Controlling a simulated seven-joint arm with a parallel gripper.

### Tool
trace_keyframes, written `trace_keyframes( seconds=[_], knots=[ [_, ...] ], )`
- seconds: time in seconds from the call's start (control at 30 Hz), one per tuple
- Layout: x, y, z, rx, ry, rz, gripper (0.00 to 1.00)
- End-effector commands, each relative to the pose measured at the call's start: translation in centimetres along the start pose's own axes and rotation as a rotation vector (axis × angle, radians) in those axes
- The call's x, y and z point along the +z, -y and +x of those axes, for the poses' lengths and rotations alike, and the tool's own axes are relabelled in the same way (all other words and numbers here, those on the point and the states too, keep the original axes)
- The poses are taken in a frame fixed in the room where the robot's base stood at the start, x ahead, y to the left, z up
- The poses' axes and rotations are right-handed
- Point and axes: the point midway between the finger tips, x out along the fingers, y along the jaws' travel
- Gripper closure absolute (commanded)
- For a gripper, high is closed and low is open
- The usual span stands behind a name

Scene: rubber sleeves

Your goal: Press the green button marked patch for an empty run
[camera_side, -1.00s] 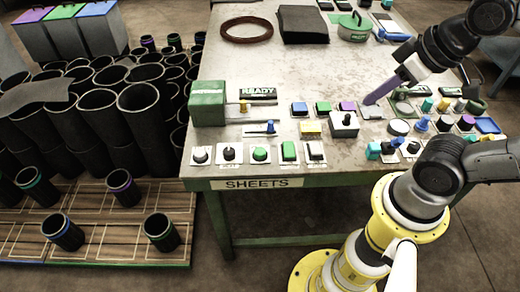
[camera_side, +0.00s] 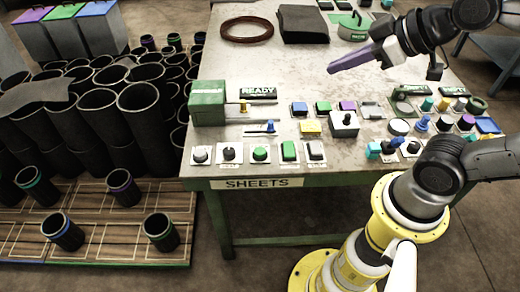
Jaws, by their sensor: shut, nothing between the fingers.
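Several green controls sit on the table top, and their small labels are too small to read, so I cannot tell which is marked patch. A round green button (camera_side: 261,154) and a green rectangular switch (camera_side: 289,150) sit in the front row. My gripper (camera_side: 332,70) is shut and empty, its long purple fingers pointing left. It is raised over the table, behind the button rows and touching nothing.
A green box (camera_side: 207,103) with a READY sign (camera_side: 258,93) stands at the table's left. Knobs and small parts crowd the right side. The table's middle back is mostly clear.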

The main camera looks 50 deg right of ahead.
Motion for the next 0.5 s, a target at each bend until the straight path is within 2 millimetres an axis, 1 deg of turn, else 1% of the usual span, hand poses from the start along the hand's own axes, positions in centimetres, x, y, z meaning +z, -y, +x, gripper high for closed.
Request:
trace_keyframes(
  seconds=[0.03,0.1,0.17,0.27,0.3,0.37,0.4,0.47,0.5],
  knots=[
    [-1.2,0.1,1.1,-0.006,-0.036,-0.034,1.00],
    [-3.0,0.0,2.5,-0.002,-0.092,-0.082,1.00],
    [-4.2,-0.1,3.8,0.008,-0.130,-0.120,1.00],
    [-5.7,-0.3,6.4,0.036,-0.171,-0.178,1.00],
    [-6.0,-0.3,7.6,0.051,-0.179,-0.199,1.00],
    [-6.3,-0.4,9.5,0.078,-0.181,-0.234,1.00],
    [-6.3,-0.5,10.8,0.100,-0.177,-0.256,1.00],
    [-5.8,-0.4,12.9,0.131,-0.156,-0.294,1.00],
    [-5.3,-0.3,14.3,0.150,-0.136,-0.318,1.00]
  ],
)
